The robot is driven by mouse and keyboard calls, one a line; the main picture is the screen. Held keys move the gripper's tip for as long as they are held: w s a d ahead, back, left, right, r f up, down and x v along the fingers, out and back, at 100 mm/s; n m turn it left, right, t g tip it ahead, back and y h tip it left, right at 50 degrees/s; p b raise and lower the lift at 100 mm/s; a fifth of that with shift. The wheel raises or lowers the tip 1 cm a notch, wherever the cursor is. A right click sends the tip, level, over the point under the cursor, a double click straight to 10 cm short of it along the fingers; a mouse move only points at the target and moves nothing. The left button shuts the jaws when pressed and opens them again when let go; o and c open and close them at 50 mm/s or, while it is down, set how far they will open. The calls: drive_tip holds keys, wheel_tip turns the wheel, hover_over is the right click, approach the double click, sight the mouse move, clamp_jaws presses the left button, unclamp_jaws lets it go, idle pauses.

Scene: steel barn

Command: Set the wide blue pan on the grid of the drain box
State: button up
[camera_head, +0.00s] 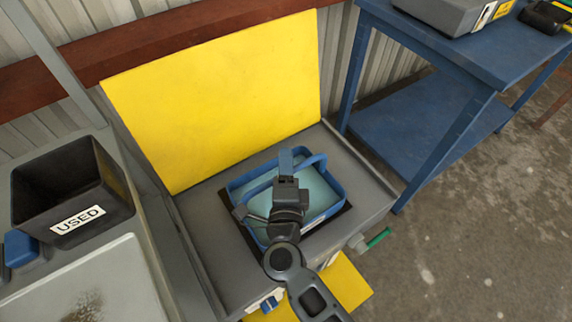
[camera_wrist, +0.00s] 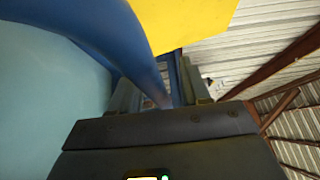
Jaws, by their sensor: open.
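The wide blue pan (camera_head: 333,199) has a blue rim, a bail handle and a pale blue inside. In the head view it sits in the middle of the grey drain box (camera_head: 225,262), over a dark patch that looks like the grid (camera_head: 338,217), mostly hidden beneath it. My gripper (camera_head: 286,160) is over the pan at its handle, and my arm covers part of the pan. In the wrist view the blue handle (camera_wrist: 146,62) runs between the open fingers of my gripper (camera_wrist: 165,92). Contact with the fingers cannot be told.
The yellow lid (camera_head: 215,95) stands upright behind the box. A dark bin marked USED (camera_head: 75,190) stands on the left counter. A blue workbench (camera_head: 450,45) is at the back right. A green-handled drain valve (camera_head: 378,238) sticks out of the box's right side.

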drive_tip(key=s, duration=1.2)
drive_tip(key=shift+r, duration=0.15)
drive_tip(key=s+d+r+n+t, duration=0.1)
drive_tip(key=s+d+n, duration=0.15)
drive_tip(key=d, duration=0.25)
drive_tip(key=s+d+r+n, duration=0.1)
drive_tip(key=s+d+r, duration=0.15)
drive_tip(key=d, duration=0.25)
drive_tip(key=s+d+r+n+g, duration=0.1)
drive_tip(key=s+d+r+n, duration=0.2)
drive_tip(key=s, duration=0.4)
drive_tip(key=s+d+r+n+g, duration=0.1)
drive_tip(key=s+d+r+n, duration=0.2)
drive_tip(key=s+d+n, duration=0.2)
drive_tip(key=s+d+r+n+g, duration=0.2)
drive_tip(key=s+n, duration=0.4)
drive_tip(key=s, duration=0.3)
drive_tip(key=shift+s+d+r, duration=0.4)
drive_tip(key=shift+d+r, duration=0.4)
drive_tip(key=shift+d, duration=0.15)
drive_tip(key=shift+n, duration=0.25)
